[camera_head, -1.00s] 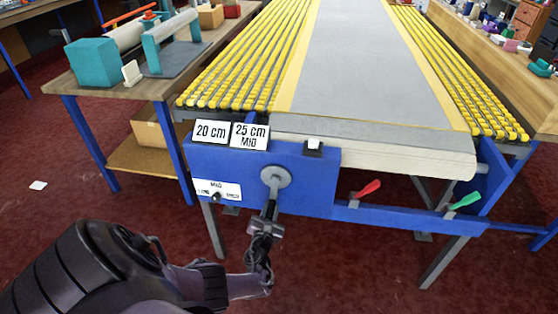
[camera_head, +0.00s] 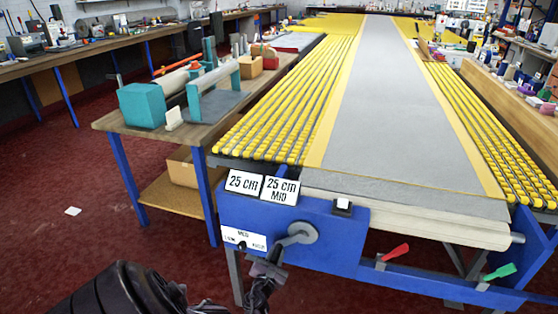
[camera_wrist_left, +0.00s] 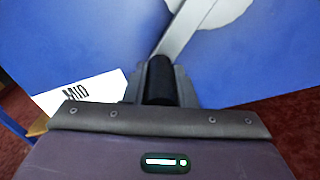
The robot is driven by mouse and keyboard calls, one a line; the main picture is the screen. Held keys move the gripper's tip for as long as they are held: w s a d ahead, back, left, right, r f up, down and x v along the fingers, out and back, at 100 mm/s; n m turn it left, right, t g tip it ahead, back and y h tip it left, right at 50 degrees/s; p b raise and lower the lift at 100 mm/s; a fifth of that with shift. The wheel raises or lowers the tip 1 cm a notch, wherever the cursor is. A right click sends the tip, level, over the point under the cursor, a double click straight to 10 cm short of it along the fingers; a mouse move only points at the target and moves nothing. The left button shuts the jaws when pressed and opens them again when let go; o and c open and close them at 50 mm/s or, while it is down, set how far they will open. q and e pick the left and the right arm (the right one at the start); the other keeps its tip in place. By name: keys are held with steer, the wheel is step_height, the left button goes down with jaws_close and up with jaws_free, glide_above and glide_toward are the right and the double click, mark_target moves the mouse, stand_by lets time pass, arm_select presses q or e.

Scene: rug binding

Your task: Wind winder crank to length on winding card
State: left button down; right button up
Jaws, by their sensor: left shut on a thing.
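The winder crank is a grey disc with an arm (camera_head: 298,236) on the front of the blue winder panel (camera_head: 345,240). Its arm points down and left. My left gripper (camera_head: 268,268) is shut on the crank's dark handle, which shows in the left wrist view (camera_wrist_left: 161,80). Two white cards stand on the panel's top edge: the left card (camera_head: 243,182) reads "25 cm" and the right winding card (camera_head: 280,190) reads "25 cm MID". The grey rug (camera_head: 385,110) with yellow borders runs down the table to a roller at the front. My right gripper is not in view.
A red lever (camera_head: 396,253) and a green lever (camera_head: 500,272) stick out from the blue lower rail. A white label (camera_head: 243,239) with a small knob is left of the crank. A wooden side table (camera_head: 140,130) with teal equipment stands at the left.

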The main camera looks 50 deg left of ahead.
mark_target(271, 261)
arm_select(q)
steer(key=shift+a+r, duration=0.4)
steer(key=shift+r, duration=0.1)
steer(key=c, duration=1.2)
jaws_free()
steer(key=shift+d+f, duration=0.1)
steer(key=shift+d, duration=0.1)
steer(key=p+v, duration=0.2)
steer(key=v, duration=0.5)
steer(key=shift+p, duration=0.35)
steer(key=shift+s+d, duration=0.2)
steer(key=shift+s, duration=0.2)
steer(key=shift+c, duration=0.5)
